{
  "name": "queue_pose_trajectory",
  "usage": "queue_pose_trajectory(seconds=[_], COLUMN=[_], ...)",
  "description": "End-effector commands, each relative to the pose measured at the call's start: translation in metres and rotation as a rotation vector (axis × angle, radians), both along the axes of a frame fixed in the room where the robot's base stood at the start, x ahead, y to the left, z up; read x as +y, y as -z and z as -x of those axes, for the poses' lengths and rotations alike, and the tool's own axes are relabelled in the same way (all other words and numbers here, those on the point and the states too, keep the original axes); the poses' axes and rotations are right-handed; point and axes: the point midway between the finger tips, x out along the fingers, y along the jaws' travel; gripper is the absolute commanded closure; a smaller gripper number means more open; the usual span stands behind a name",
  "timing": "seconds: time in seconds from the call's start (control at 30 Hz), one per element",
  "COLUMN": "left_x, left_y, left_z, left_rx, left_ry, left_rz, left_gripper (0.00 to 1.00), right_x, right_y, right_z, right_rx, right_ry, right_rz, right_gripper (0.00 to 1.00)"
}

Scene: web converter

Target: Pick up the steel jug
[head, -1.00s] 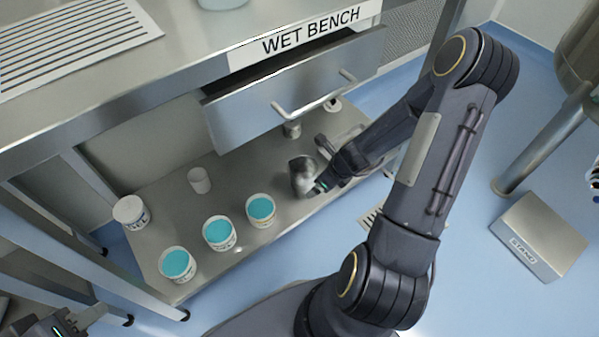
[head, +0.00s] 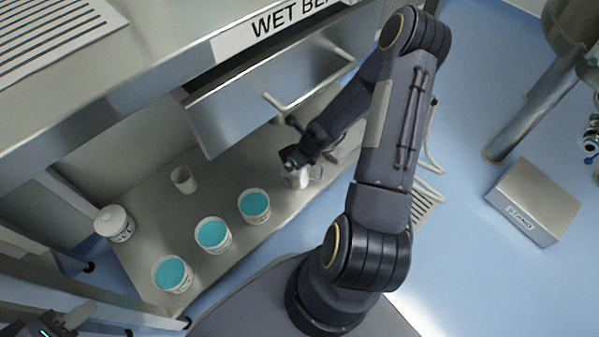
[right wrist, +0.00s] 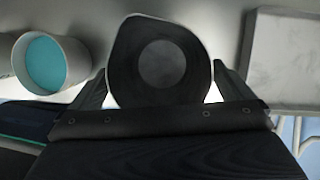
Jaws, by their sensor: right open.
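The steel jug (head: 299,181) stands on the lower shelf of the wet bench, its handle towards the right in the head view. My right gripper (head: 294,159) is at the jug's top and hides part of it. In the right wrist view, I look into the jug's round dark mouth (right wrist: 160,62). The open fingers of my right gripper (right wrist: 162,88) stand on its left and right sides, with narrow gaps visible. My left gripper (head: 66,324) is at the bottom left corner, partly cut off; its opening is unclear.
Several teal-filled tubs (head: 213,235) stand along the shelf's front (head: 240,262), left of the jug. A white cup (head: 184,180) and a lidded tub (head: 115,223) stand farther left. A stand box (head: 535,205) is on the floor.

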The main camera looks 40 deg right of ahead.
Motion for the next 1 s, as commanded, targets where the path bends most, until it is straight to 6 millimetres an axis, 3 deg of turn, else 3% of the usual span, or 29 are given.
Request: queue_pose_trajectory(seconds=[0.07, 0.3, 0.8, 1.0], left_x=[0.0000, 0.0000, 0.0000, 0.0000], left_y=[0.0060, 0.0046, 0.0045, 0.0041], left_z=[0.0000, 0.0000, -0.0001, 0.0000], left_rx=[0.000, 0.000, 0.000, 0.000], left_ry=[0.000, 0.000, 0.000, 0.000], left_rz=[0.000, 0.000, 0.000, 0.000], left_gripper=[0.64, 0.64, 0.64, 0.64], right_x=[0.0009, 0.0007, 0.0007, 0.0008], right_y=[0.0106, 0.0098, 0.0091, 0.0088], right_z=[-0.0034, -0.0041, -0.0043, -0.0043], right_rx=[0.000, 0.000, -0.001, -0.001], right_ry=[0.000, 0.000, 0.000, 0.000], right_rz=[0.000, 0.001, 0.001, 0.001], right_gripper=[0.00, 0.01, 0.65, 0.65])
